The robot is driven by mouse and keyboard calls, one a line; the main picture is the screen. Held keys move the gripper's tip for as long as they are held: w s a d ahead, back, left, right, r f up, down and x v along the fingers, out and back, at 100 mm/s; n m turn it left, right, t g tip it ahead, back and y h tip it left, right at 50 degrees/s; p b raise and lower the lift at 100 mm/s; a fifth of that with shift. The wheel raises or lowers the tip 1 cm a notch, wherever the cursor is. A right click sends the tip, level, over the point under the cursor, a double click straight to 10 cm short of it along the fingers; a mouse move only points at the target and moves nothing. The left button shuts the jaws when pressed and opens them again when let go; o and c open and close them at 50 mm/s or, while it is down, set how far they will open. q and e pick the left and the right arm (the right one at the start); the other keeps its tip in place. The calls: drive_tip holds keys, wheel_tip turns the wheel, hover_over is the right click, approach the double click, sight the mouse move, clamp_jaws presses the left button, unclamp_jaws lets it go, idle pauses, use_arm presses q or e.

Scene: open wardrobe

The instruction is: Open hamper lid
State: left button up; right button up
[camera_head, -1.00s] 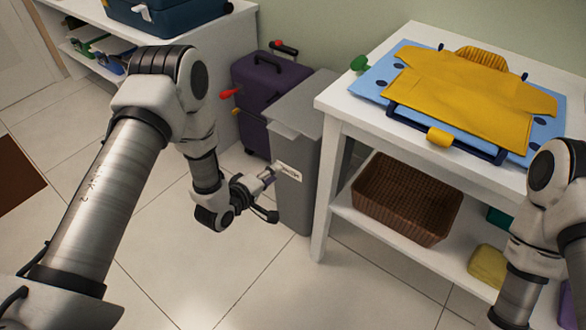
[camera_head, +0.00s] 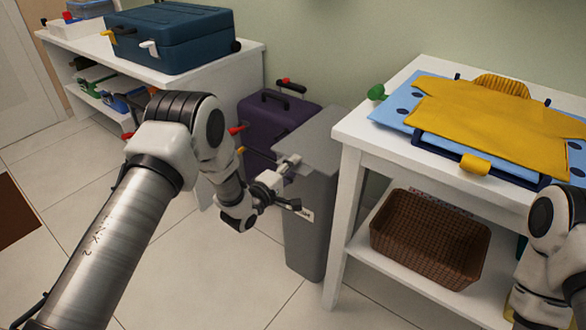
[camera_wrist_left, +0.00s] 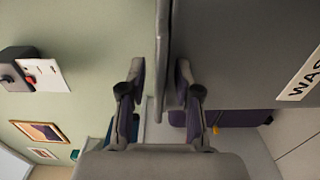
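The hamper is a tall grey bin (camera_head: 305,235) with a white label, standing between the purple suitcase and the white table. Its flat grey lid (camera_head: 318,135) looks closed. My left gripper (camera_head: 292,182) is at the lid's front edge. In the left wrist view the left gripper (camera_wrist_left: 158,85) is open, with one finger on each side of the lid's edge (camera_wrist_left: 162,60). The label is partly visible on the hamper's front (camera_wrist_left: 304,78). Whether a finger touches the lid is unclear. My right arm shows at the lower right; its gripper is outside the frame.
The white table (camera_head: 347,190) stands close right of the hamper, with a yellow garment (camera_head: 490,115) on top and a wicker basket (camera_head: 425,240) below. The purple suitcase (camera_head: 262,120) is behind left. A shelf with a blue case (camera_head: 175,40) stands farther left. Floor in front is clear.

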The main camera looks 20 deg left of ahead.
use_arm(q)
clamp_jaws()
